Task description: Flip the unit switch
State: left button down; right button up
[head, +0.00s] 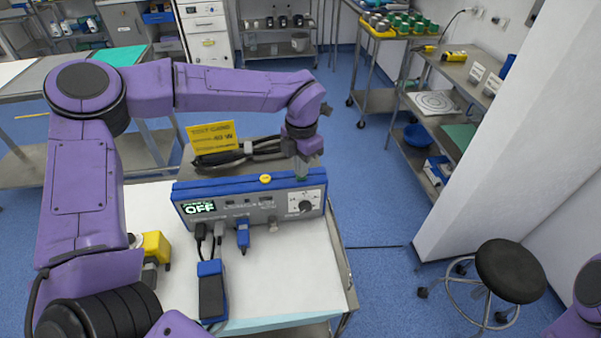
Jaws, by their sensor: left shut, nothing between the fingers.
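The unit (250,196) is a grey box with a blue frame. It stands on the white-covered table, and its lit display (199,208) reads OFF. A round dial (306,201) with markings is at the right of its front panel, and a yellow round part (265,179) is on its top edge. Small sockets or controls sit between display and dial; I cannot tell which is the switch. My left gripper (302,176) points down at the unit's top right edge, just above the dial, shut and empty. I cannot tell whether it touches the unit. My right gripper is out of view.
Cables plug into the unit's front, with a blue pedal-like device (212,291) before it. A yellow sign (211,137) and black cables (240,150) are behind it. A yellow-and-grey item (154,248) is left. A black stool (509,270) stands right. The white tabletop (285,275) is clear front right.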

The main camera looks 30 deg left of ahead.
pick_arm(q)
jog(key=shift+s+f+b, duration=0.1)
jog(key=shift+f+b, duration=0.25)
jog(key=shift+f, duration=0.35)
dwell(0.3)
notch_tip(320, 180, up, 7)
jog(key=p, duration=0.6)
jog(key=shift+p, duration=0.35)
